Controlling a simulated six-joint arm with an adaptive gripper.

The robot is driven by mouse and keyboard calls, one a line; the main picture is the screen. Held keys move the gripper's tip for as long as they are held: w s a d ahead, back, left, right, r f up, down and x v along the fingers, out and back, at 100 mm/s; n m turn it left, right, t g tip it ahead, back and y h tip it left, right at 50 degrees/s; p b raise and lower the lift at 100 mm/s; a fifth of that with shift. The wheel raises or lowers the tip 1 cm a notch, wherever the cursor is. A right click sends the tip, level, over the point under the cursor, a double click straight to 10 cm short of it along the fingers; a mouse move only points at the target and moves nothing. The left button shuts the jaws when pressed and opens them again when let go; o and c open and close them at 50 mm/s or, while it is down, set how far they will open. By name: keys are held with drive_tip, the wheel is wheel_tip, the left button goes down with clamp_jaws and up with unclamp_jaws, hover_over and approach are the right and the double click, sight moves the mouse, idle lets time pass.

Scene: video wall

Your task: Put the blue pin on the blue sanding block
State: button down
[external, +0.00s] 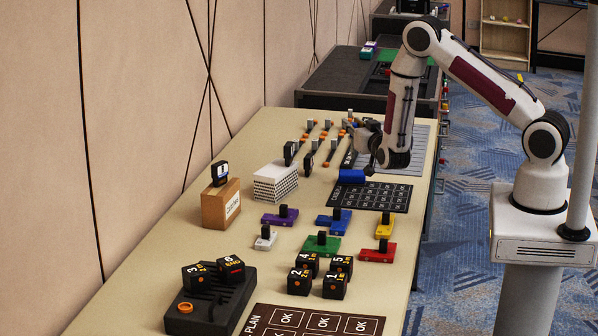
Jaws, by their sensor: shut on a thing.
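The blue pin (350,177), a short blue cylinder lying level, is at the far-left edge of the black labelled board. My gripper (370,160) is shut on it, low over the board; the dark fingers are small and partly hidden, and I cannot tell whether the pin touches the surface. The blue sanding block (325,222), a flat blue base with a black upright grip, sits on the table nearer the camera, apart from the pin and my gripper.
Purple (280,218), green (321,245), yellow (384,228), red (377,254) and white (265,240) blocks surround the blue one. Numbered black cubes (335,284) stand in front. A cardboard box (220,205) and a white stack (275,183) stand left. Orange-and-white tools lie behind.

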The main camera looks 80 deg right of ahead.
drive_tip(key=shift+f, duration=2.05)
drive_tip(key=shift+f, duration=0.1)
drive_tip(key=c, duration=1.8)
unclamp_jaws()
drive_tip(key=shift+c, duration=0.2)
drive_tip(key=v, duration=1.2)
drive_tip(key=shift+w+a, duration=0.1)
drive_tip(key=shift+w, duration=0.05)
